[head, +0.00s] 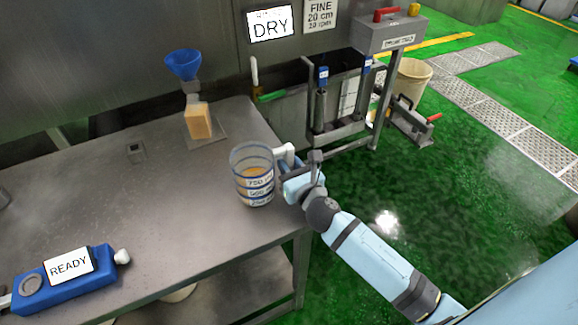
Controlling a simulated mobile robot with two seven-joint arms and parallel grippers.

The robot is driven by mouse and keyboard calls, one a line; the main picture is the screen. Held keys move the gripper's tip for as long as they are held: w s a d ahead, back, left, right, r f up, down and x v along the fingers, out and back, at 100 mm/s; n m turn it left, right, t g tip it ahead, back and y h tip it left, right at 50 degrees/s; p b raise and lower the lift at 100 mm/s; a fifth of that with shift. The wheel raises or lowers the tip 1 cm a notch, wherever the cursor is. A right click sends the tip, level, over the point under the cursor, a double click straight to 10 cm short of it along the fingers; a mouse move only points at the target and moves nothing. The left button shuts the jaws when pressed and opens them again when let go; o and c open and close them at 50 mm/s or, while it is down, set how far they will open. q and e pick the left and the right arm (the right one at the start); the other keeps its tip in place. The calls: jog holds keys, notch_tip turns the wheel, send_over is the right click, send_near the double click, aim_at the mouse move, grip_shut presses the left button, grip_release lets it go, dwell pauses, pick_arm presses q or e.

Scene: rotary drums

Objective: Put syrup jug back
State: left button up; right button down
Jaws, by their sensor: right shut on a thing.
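The syrup jug (253,178) is a clear measuring jug with blue-and-white volume bands and some amber liquid inside. It is upright at the right edge of the steel table. I cannot tell whether its base touches the tabletop. My right gripper (290,162) is shut on the jug's pale handle at the jug's right side, with the arm coming in from the lower right. The fingertips are partly hidden around the handle. My left gripper is not in view.
The steel table (150,235) holds a blue funnel (183,64) over a tan block (198,121) and a blue device with a READY sign (68,263). Its middle is clear. A rack (342,125) and a beige bucket (411,80) stand beyond its right end.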

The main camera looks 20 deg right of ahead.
jog(key=shift+f, duration=0.15)
jog(key=c, duration=1.2)
grip_release()
jog(key=shift+o, duration=1.2)
jog(key=shift+s+r, duration=0.1)
jog(key=shift+r, duration=0.1)
jog(key=s, duration=0.5)
jog(key=s+b, duration=0.1)
jog(key=s, duration=0.4)
jog(key=shift+s+d+f, duration=0.1)
jog(key=shift+s+d, duration=0.1)
jog(key=shift+s, duration=0.7)
